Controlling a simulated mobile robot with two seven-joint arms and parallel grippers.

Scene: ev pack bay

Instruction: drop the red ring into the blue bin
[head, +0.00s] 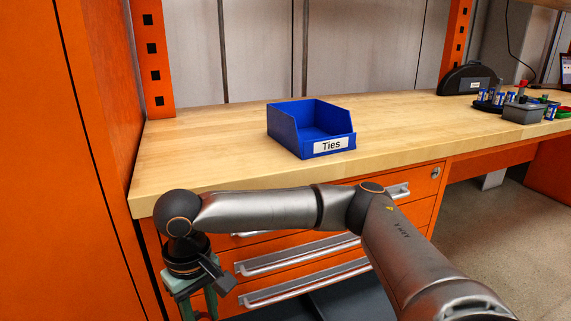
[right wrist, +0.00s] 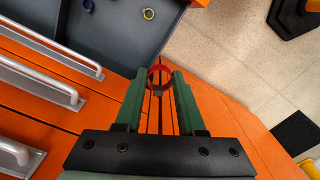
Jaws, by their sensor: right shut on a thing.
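The blue bin (head: 285,132), with a white label reading "Ties", stands upright on the wooden workbench in the head view. Its low open front faces me, and what I see of its inside is empty. In the right wrist view the red ring (right wrist: 153,74) is held between the green fingertips of my right gripper (right wrist: 161,79). The ring is hidden in the head view. There my right gripper (head: 197,297) points down in front of the bench, lower than the bin and left of it. My left gripper is not in view.
The workbench top (head: 205,135) is clear around the bin. Below it are orange drawers with metal handles. A grey box (head: 523,113) and small parts stand far right.

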